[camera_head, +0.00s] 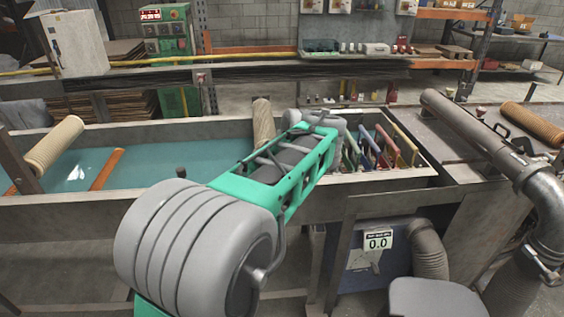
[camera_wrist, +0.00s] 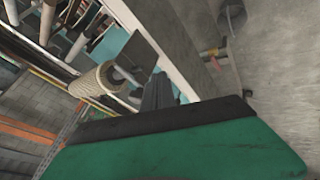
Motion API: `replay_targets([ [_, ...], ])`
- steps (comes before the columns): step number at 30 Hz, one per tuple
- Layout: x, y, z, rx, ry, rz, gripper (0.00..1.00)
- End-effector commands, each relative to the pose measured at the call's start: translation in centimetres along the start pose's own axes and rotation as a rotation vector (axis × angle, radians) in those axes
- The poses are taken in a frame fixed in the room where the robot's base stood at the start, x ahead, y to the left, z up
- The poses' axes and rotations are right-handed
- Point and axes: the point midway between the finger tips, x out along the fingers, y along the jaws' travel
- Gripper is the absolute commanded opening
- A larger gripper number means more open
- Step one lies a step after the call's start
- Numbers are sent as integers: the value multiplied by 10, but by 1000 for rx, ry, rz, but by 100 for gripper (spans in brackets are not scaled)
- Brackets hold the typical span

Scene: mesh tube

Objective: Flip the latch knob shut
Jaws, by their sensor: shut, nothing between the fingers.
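My gripper (camera_wrist: 158,92) shows in the wrist view as dark fingers past the black and green edge of my wrist. The fingers are shut and empty. In the head view my green and grey arm reaches over the front wall of the long tank, and its far end hides the fingertips. I cannot make out the latch knob for certain in either view. In the wrist view a dark flat plate (camera_wrist: 131,50) stands just beyond the fingers, left of a pale beam. A small red and yellow fitting (camera_wrist: 211,52) lies right of that beam; I cannot tell what it is.
The tank (camera_head: 60,212) holds blue-green liquid. A pale roll (camera_head: 54,146) leans at its left, and a tan roll (camera_head: 263,120) stands behind my arm. Several coloured plates (camera_head: 385,147) stand at its right end. A thick metal pipe (camera_head: 470,130) crosses the right bench.

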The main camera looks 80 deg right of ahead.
Motion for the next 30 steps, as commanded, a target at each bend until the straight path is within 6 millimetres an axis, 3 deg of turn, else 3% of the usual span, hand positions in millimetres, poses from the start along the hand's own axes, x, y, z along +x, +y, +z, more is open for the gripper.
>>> replay_targets([
  [1, -16, 6, 2, 1, -4, 10, 0],
  [6, -58, 10, 4, -1, -2, 7, 0],
  [12, -89, 11, 5, -2, 0, 3, 0],
  [27, -94, 11, 6, -2, 0, 2, 0],
  [30, -85, 5, -14, -1, 10, -17, 0],
])
